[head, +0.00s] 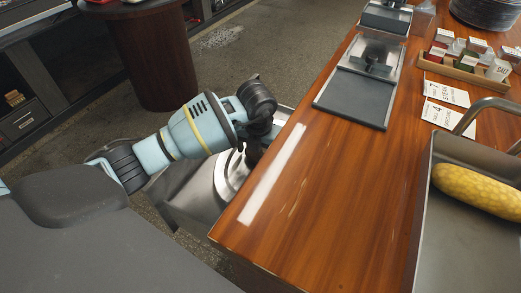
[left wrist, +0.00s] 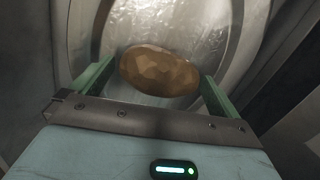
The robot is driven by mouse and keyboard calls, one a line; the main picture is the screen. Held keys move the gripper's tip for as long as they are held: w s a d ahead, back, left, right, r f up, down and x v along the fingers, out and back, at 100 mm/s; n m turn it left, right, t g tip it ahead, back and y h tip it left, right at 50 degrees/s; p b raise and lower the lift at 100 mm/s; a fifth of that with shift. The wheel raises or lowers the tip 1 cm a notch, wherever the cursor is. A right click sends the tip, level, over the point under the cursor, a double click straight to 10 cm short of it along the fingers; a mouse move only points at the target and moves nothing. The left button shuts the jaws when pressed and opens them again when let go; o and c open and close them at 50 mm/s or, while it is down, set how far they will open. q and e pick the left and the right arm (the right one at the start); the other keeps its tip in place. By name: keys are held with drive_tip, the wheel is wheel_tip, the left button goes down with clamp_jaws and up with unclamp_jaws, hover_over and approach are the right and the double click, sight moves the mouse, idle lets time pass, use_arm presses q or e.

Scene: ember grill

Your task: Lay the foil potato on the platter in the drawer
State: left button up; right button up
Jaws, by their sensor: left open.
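The potato (left wrist: 160,72) shows in the left wrist view as a brown, faceted oval; I cannot make out its wrapping. It appears to rest on the shiny round platter (left wrist: 187,20), which also shows partly in the head view (head: 222,186) inside the open metal drawer (head: 180,196). My left gripper (left wrist: 158,74) is open, with one green finger at each end of the potato and the potato between them. Whether the fingers touch it is unclear. In the head view the arm reaches down into the drawer and hides the potato. My right gripper is not in view.
The wooden counter (head: 310,210) stands right beside the drawer, its edge close to my left wrist. On it are a metal tray with a yellow corn cob (head: 480,188), a dark flat pad (head: 355,98) and a condiment box (head: 462,73). The middle of the counter is clear.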

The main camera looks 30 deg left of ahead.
sight(258, 155)
use_arm(q)
wheel_tip(258, 155, up, 12)
drive_tip(key=s+p, duration=0.1)
drive_tip(key=shift+s+d, duration=0.15)
drive_tip(key=shift+s, duration=0.05)
drive_tip(key=shift+r, duration=0.15)
